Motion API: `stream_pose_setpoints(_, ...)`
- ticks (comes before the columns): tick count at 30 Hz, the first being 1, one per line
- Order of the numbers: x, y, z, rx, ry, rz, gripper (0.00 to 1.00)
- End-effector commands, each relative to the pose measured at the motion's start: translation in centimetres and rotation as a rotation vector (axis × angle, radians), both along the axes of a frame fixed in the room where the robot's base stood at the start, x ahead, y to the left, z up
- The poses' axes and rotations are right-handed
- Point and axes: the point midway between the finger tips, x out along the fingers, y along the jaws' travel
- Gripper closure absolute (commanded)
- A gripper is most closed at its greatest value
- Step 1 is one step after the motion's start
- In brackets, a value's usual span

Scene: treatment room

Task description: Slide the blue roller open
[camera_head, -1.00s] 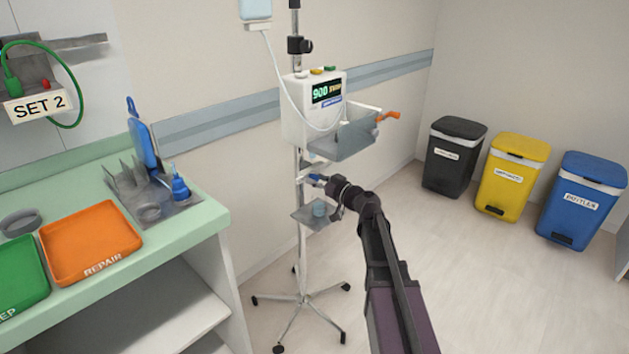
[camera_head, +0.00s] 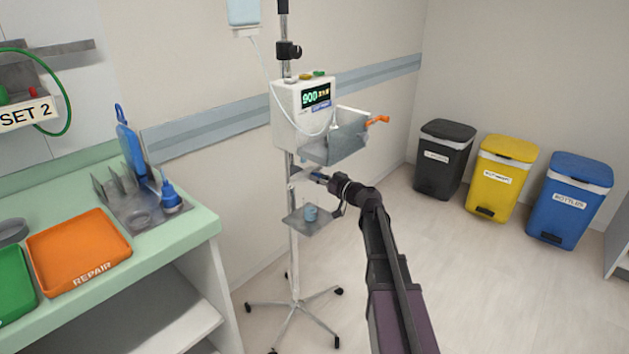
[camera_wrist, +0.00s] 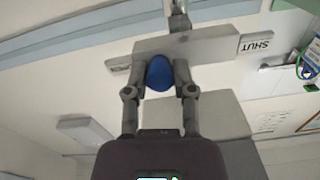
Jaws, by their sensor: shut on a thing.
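The blue roller (camera_wrist: 159,73) shows in the wrist view as a rounded blue piece in front of a grey plate (camera_wrist: 215,45). My gripper (camera_wrist: 160,80) is shut on it, one finger on each side. A label reading "SHUT" (camera_wrist: 256,43) is at one end of the plate, and the roller is well apart from it. In the head view my gripper (camera_head: 322,179) is at the infusion stand, just below the grey tray of the pump (camera_head: 303,112). The roller is too small there to make out clearly.
An orange lever (camera_head: 378,120) sticks out at the pump tray. The green counter with an orange tray (camera_head: 78,252) is at left. Bins, including a yellow one (camera_head: 499,177), stand right; floor between is clear.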

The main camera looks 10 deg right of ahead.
Motion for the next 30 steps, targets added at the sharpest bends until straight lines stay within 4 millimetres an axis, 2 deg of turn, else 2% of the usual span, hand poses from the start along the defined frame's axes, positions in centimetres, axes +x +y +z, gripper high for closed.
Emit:
stream_pose_setpoints(2, 0.4, -0.3, 0.1, 0.004, -0.001, -0.011, 1.00)
stream_pose_setpoints(3, 0.4, -0.4, 0.1, 0.004, -0.001, -0.012, 0.58)
stream_pose_setpoints(6, 0.4, -0.3, 0.1, 0.004, 0.000, -0.011, 0.32)
stream_pose_setpoints(20, 0.0, -0.3, 0.0, 0.002, -0.001, -0.007, 0.32)
stream_pose_setpoints(26, -1.1, -1.1, 0.0, 0.002, -0.001, -0.007, 0.32)
stream_pose_setpoints(30, -2.5, -2.0, 0.0, 0.002, -0.001, -0.008, 0.32)
